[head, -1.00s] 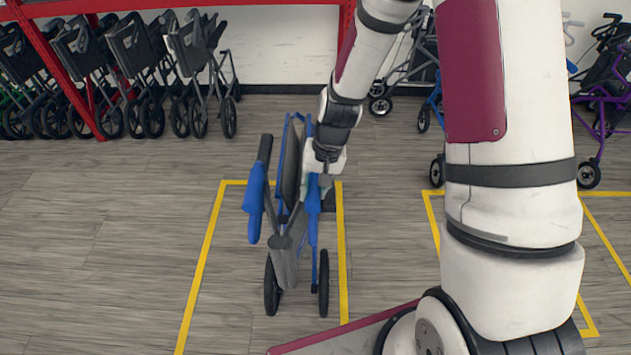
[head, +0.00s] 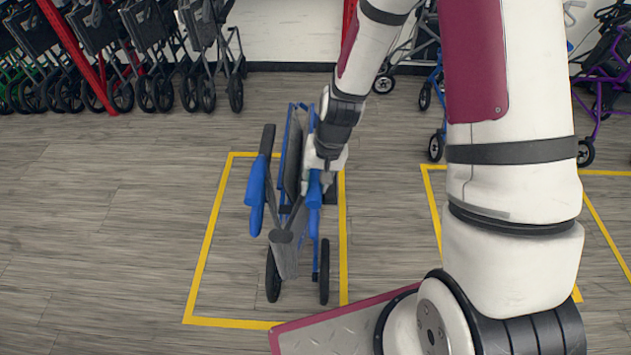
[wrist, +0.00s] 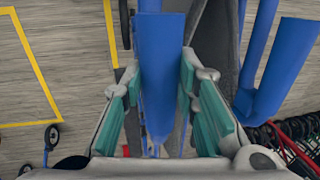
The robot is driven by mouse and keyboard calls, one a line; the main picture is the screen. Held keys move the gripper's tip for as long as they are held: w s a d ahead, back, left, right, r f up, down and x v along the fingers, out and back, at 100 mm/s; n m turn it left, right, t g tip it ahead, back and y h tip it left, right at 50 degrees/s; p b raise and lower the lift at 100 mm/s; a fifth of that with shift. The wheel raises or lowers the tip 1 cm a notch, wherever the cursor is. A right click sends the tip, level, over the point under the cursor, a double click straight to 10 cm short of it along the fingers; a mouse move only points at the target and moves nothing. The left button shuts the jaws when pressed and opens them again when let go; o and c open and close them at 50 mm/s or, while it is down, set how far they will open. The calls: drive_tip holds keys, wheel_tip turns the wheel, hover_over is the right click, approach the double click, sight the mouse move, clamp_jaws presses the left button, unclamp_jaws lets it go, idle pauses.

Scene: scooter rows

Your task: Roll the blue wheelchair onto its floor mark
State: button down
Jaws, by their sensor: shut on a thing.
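The folded blue wheelchair (head: 285,240) stands upright in the middle of the head view, with grey fabric and dark wheels. Its near wheels are inside a yellow floor outline (head: 204,250), short of its near edge. My gripper (head: 317,180) is shut on the wheelchair's right blue armrest. In the wrist view, the teal pads of my gripper (wrist: 160,80) lie either side of the blue armrest (wrist: 160,50).
A second yellow outline (head: 432,205) lies to the right, partly behind my arm. Several folded dark walkers (head: 140,50) stand under a red rack at the back left. Purple and blue walkers (head: 605,85) stand at the back right. Floor left of the outline is clear.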

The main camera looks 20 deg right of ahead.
drive_tip(key=shift+w+d, duration=0.1)
drive_tip(key=c, duration=1.2)
unclamp_jaws()
drive_tip(key=shift+c, duration=0.2)
wheel_tip(320, 180, up, 12)
drive_tip(key=d, duration=0.2)
drive_tip(key=shift+s+f, duration=0.15)
drive_tip(key=shift+s, duration=0.25)
drive_tip(key=shift+d, duration=0.1)
drive_tip(key=s+d+r+n+t+h, duration=0.1)
drive_tip(key=s+r, duration=0.2)
drive_tip(key=r, duration=0.4)
drive_tip(key=s+r+n+t, duration=0.1)
drive_tip(key=s+r, duration=0.1)
drive_tip(key=r, duration=0.5)
drive_tip(key=s+d+r+n+t+h, duration=0.1)
drive_tip(key=s+d+r+t, duration=0.1)
drive_tip(key=s+r, duration=0.7)
drive_tip(key=s+t, duration=0.1)
drive_tip(key=s, duration=0.2)
drive_tip(key=shift+d+r+n, duration=0.15)
drive_tip(key=shift+r+n, duration=0.15)
